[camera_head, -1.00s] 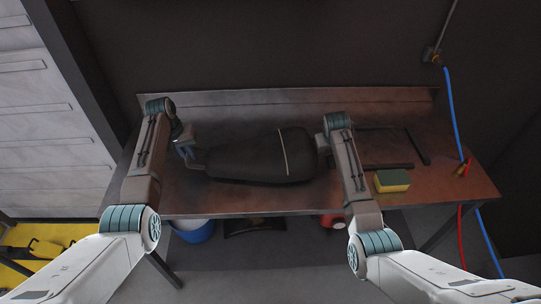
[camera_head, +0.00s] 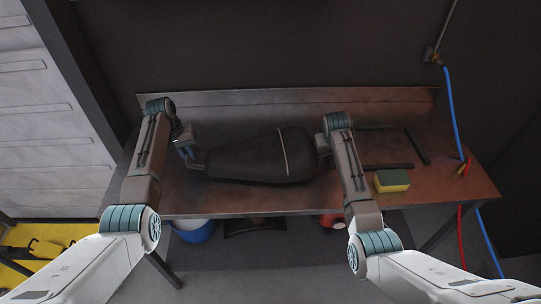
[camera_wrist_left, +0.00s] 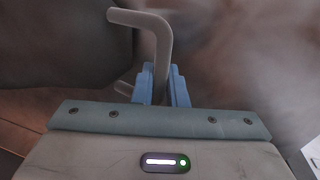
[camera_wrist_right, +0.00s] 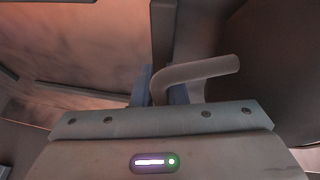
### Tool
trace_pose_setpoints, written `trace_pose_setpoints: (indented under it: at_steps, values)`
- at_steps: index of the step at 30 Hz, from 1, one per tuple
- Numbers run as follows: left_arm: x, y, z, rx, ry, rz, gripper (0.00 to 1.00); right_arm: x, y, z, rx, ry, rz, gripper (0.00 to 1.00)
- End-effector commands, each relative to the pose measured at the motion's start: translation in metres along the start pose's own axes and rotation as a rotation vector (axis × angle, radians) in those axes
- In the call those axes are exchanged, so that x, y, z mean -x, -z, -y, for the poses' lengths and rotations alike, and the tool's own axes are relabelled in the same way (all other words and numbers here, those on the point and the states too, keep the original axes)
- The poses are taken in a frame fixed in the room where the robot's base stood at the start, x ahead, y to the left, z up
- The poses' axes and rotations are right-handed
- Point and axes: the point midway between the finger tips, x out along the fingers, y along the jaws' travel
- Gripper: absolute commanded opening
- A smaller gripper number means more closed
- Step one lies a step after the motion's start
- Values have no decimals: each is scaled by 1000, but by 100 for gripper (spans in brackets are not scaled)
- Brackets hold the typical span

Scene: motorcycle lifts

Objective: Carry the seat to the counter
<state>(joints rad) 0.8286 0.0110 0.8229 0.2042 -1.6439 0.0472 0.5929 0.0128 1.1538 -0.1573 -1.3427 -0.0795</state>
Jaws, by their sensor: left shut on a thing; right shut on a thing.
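The dark seat (camera_head: 250,158) with a light strap across it lies lengthwise at the brown counter (camera_head: 440,190), over its top; whether it touches the surface I cannot tell. My left gripper (camera_head: 185,150) is at the seat's left end. In the left wrist view its blue fingers (camera_wrist_left: 161,88) are shut on a bent grey handle beside the seat (camera_wrist_left: 60,45). My right gripper (camera_head: 325,147) is at the seat's right end, partly hidden by its own arm. In the right wrist view its fingers (camera_wrist_right: 160,88) are shut on a similar bent handle, with the seat (camera_wrist_right: 275,70) to the right.
A yellow and green sponge (camera_head: 392,181) sits on the counter right of my right arm. A dark frame (camera_head: 425,147) lies behind it. A blue bucket (camera_head: 195,231) and a red object (camera_head: 331,221) stand underneath. Blue and red hoses hang at the right.

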Motion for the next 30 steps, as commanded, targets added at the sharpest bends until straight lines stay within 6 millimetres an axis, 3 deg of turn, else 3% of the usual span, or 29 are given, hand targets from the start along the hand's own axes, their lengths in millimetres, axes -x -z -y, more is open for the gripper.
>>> trace_pose_setpoints:
  at_steps: [19, 30]
  values:
    - [5, 1, -1, -1, 0, -3, 0, 4, 2, -1, 0, 0, -1, 0]
    - [32, 1, -7, -1, -1, -4, 0, 29, 13, -6, 0, 0, -2, 0]
